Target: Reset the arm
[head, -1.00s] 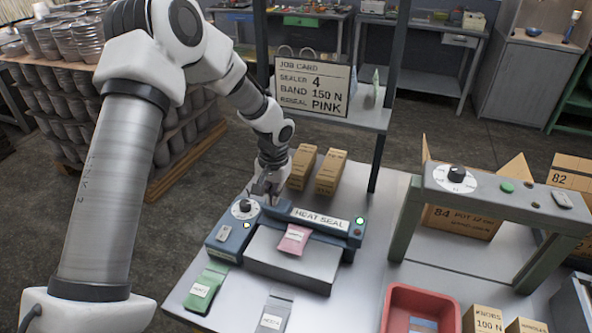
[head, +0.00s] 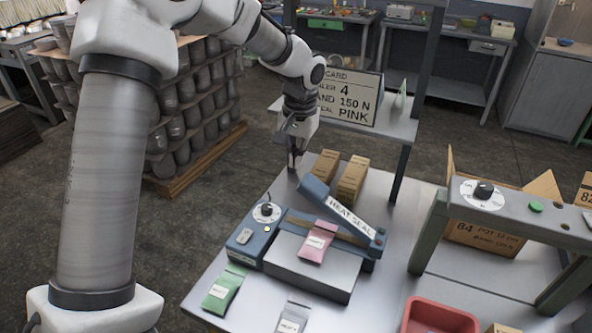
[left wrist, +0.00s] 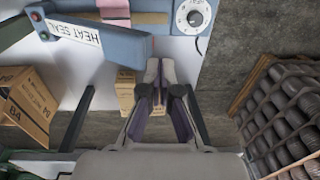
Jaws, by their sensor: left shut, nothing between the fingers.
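My left gripper (head: 294,161) is shut and empty. It hangs above the table's back left part, behind the heat sealer (head: 322,268) and apart from it. In the left wrist view the shut fingers (left wrist: 158,80) point toward the sealer's edge. The sealer's lid (head: 342,209), marked HEAT SEAL, is tilted up on its left end. A pink pouch (head: 316,241) lies across the sealer's front. My right gripper is not in view.
Brown boxes (head: 351,184) stand behind the sealer. A green pouch (head: 222,291) and a grey pouch (head: 294,318) lie in front. A job card (head: 350,98) stands on the shelf. A green-legged stand (head: 428,232) and red tray (head: 438,318) are at right.

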